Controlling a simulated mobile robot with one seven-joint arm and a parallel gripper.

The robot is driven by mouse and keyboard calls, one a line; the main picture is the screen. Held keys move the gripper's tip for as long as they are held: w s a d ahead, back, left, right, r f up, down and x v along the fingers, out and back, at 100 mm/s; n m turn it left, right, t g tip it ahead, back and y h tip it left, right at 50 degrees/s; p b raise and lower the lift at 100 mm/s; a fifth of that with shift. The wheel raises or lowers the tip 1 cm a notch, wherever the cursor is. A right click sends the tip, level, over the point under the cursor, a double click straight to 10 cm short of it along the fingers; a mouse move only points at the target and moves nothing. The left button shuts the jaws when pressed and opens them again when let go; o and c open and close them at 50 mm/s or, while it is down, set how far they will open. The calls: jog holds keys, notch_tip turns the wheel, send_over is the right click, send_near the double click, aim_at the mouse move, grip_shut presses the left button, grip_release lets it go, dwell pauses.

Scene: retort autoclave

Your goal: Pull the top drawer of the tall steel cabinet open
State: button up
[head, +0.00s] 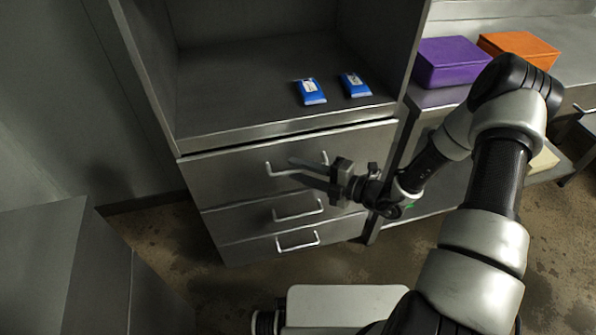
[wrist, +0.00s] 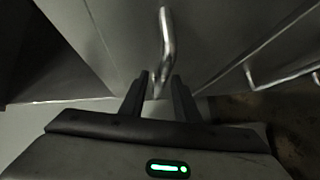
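The tall steel cabinet (head: 150,70) stands ahead with its drawers below an open shelf. Its top drawer (head: 235,177) looks shut, with a thin dark line above its front. The bar handle of the top drawer (head: 270,168) shows left of and partly behind my fingers. My gripper (head: 297,170) is at this handle, pointing left, fingers apart. In the wrist view the handle (wrist: 167,35) runs away from just beyond my gripper (wrist: 159,78), its near end in line with the gap between the fingertips. Whether the fingers touch it I cannot tell.
Lower drawers with handles (head: 298,241) sit below. Two blue packets (head: 311,92) lie on the cabinet shelf. A purple box (head: 450,62) and an orange box (head: 518,48) stand on a bench at right. A grey block-like unit (head: 60,265) stands at lower left. Some floor is free before the cabinet.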

jog(key=shift+w+a, duration=0.15)
jog(key=shift+a, duration=0.15)
grip_shut()
jog(key=shift+d, duration=0.1)
